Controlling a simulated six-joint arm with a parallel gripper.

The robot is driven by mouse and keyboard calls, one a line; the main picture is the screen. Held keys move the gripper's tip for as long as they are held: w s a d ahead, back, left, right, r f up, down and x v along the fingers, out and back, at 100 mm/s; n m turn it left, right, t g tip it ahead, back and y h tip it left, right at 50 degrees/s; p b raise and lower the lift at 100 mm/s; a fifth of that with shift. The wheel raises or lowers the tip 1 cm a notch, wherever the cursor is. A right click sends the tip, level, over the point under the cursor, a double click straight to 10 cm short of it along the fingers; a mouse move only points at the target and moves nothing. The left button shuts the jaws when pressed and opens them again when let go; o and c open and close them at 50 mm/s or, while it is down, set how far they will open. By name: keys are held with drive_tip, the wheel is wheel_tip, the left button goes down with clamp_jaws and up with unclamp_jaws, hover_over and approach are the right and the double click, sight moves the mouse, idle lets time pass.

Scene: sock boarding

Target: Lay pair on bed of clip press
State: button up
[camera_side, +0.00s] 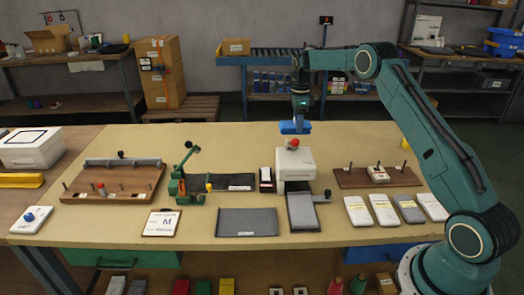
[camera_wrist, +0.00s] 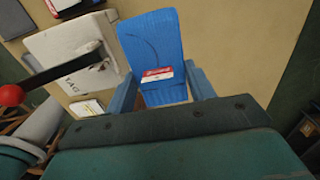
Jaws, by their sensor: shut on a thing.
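The blue sock pair (camera_wrist: 150,38) is a flat ribbed piece with a red and white label (camera_wrist: 157,75) across it. My gripper (camera_wrist: 162,92) is shut on the pair, one finger on each side of its near end. In the side view my gripper (camera_side: 300,108) points down and holds the pair (camera_side: 294,127) in the air, above and behind the white machine with the red knob (camera_side: 295,165). A green lever press (camera_side: 186,180) stands left of it, its lever raised; a dark bed (camera_side: 232,182) lies beside it. I cannot tell which one is the clip press.
The white machine's lever and red knob (camera_wrist: 11,95) are close on the left in the wrist view. A grey tray (camera_side: 246,222) lies at the table front. A wooden peg board (camera_side: 350,181) and several packets (camera_side: 384,210) are on the right. Table behind the machine is clear.

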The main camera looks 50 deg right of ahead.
wheel_tip(320, 180, down, 8)
drive_tip(key=shift+r, duration=0.1)
drive_tip(key=shift+f, duration=2.15)
drive_tip(key=shift+f, duration=0.15)
drive_tip(key=o, duration=1)
wheel_tip(320, 180, up, 12)
drive_tip(key=shift+r, duration=0.2)
